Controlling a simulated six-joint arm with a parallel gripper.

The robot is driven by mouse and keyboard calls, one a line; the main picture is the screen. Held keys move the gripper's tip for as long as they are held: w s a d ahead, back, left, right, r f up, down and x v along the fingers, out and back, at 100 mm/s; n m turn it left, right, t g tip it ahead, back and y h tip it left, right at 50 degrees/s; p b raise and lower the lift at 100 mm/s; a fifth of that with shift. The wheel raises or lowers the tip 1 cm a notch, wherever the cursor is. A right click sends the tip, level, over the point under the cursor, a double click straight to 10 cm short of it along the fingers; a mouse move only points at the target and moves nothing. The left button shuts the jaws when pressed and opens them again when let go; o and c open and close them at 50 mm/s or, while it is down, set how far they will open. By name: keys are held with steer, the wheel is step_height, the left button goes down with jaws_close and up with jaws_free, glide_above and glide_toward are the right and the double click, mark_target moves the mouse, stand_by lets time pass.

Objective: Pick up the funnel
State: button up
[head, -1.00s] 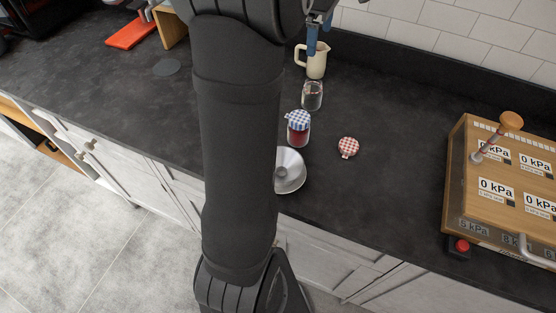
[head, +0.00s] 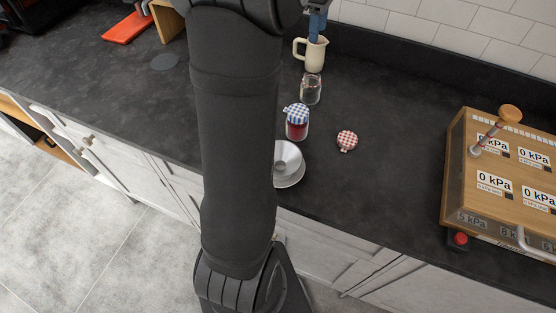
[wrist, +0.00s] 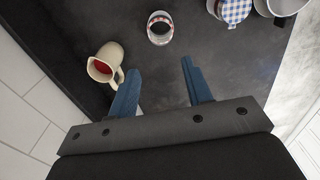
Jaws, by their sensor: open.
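The funnel (head: 287,158) is a pale metal cone, partly hidden behind my arm in the head view. It seems to rest on a round dish near the counter's front edge. In the wrist view, metal at the top right corner (wrist: 286,6) seems to be it, cut off by the frame. My gripper (wrist: 160,68) is open, its blue fingers apart with nothing between them. It is over the back of the counter by the cream pitcher, well away from the funnel. In the head view only a bit of a blue finger shows.
The cream pitcher (head: 314,54), an open glass jar (head: 310,90) and a jar with a blue-checked lid (head: 297,122) stand between my gripper and the funnel. A red-checked lid (head: 347,141) lies right of them. A wooden gauge box (head: 460,165) stands far right.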

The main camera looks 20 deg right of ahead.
steer(key=s+a+r+m, duration=0.1)
steer(key=s+a+m, duration=0.75)
steer(key=a, duration=0.25)
steer(key=s+a+r+m, duration=0.1)
steer(key=s+a+m, duration=0.6)
steer(key=a+m, duration=0.35)
step_height(320, 180, down, 17)
steer(key=shift+a+f, duration=0.1)
jaws_close()
